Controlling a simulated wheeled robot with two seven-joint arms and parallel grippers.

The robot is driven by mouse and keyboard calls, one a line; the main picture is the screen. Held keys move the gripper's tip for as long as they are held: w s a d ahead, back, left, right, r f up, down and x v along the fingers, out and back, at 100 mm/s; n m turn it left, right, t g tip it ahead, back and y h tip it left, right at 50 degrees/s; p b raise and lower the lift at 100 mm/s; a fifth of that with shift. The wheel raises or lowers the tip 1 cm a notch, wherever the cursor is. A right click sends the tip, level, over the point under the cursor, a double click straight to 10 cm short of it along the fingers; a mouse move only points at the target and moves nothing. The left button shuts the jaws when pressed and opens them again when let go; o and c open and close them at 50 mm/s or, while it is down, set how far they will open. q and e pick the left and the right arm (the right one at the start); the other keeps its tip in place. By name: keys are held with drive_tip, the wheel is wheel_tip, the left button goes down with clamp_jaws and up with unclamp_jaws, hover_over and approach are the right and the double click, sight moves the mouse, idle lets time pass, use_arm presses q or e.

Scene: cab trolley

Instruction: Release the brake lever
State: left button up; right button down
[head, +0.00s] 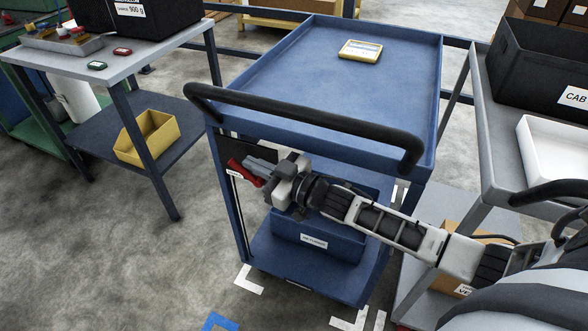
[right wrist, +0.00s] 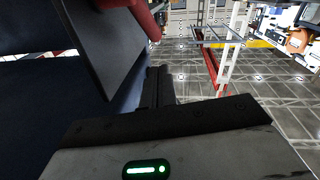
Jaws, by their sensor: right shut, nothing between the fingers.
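The blue trolley (head: 330,45) stands in the middle of the head view with a black push handle (head: 300,118) across its near end. The red brake lever (head: 248,177) sits at the trolley's left front, below the handle, with a small white label by it. My right gripper (head: 254,164) is shut and empty, its fingertips close by the lever, partly covering it. I cannot tell whether they touch. In the right wrist view the shut fingers (right wrist: 158,88) point past a dark panel (right wrist: 105,45), with the red lever (right wrist: 145,18) above them. My left gripper is not in view.
A yellow-framed device (head: 360,50) lies on the trolley's top tray. A blue bin (head: 318,241) sits on its lower shelf. A grey table (head: 130,62) stands left with a yellow bin (head: 150,140) on its shelf; another table stands close on the right. Floor at front left is clear.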

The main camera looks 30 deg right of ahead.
use_arm(q)
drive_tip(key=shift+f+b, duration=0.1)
drive_tip(key=shift+b, duration=0.25)
use_arm(e)
drive_tip(key=v, duration=1)
drive_tip(key=shift+r, duration=0.4)
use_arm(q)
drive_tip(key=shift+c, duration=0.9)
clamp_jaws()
use_arm(e)
drive_tip(key=s+a+f+m+g+h, duration=0.2)
drive_tip(key=s+a+f+m, duration=0.1)
drive_tip(key=s, duration=0.4)
drive_tip(key=s+a+f+m+g+h, duration=0.2)
drive_tip(key=s+a+f+m+h, duration=0.1)
drive_tip(key=s+a, duration=0.3)
drive_tip(key=shift+s+a+f+g+h, duration=0.15)
drive_tip(key=shift+s+f+g+h, duration=0.15)
drive_tip(key=shift+s+f, duration=0.25)
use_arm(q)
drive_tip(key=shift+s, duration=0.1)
